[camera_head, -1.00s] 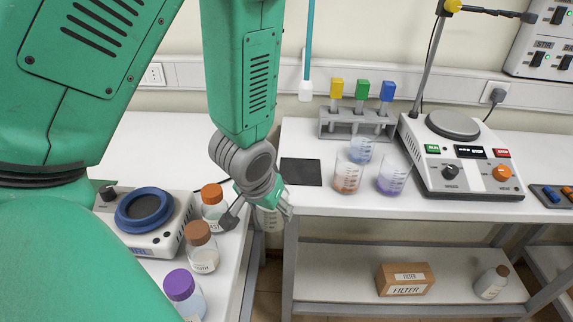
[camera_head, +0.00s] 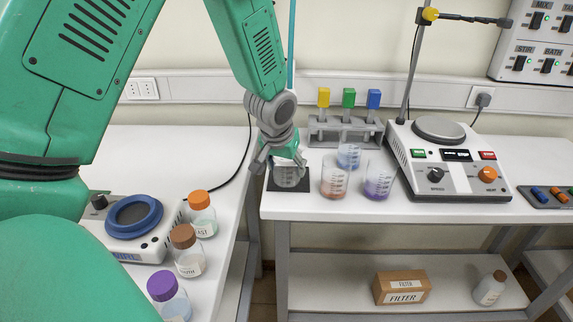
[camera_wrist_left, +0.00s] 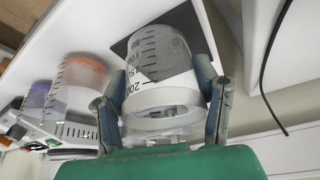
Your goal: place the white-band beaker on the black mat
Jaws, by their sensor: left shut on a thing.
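The white-band beaker (camera_head: 288,178) is clear with dark graduation marks; its white band (camera_wrist_left: 163,96) shows in the left wrist view. My left gripper (camera_head: 281,164) is shut on it from above, with one finger on each side of the glass in the left wrist view (camera_wrist_left: 162,92). The beaker looks upright and is over the black mat (camera_head: 303,186), whose dark edge also shows behind it in the left wrist view (camera_wrist_left: 190,17). I cannot tell whether its base touches the mat. My right gripper is not in view.
Beakers with orange (camera_head: 334,180), purple (camera_head: 379,182) and blue (camera_head: 349,155) contents stand close to the right. A hotplate stirrer (camera_head: 455,178) stands farther right. Capped bottles (camera_head: 188,252) and a blue-ringed device (camera_head: 134,218) occupy the left table.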

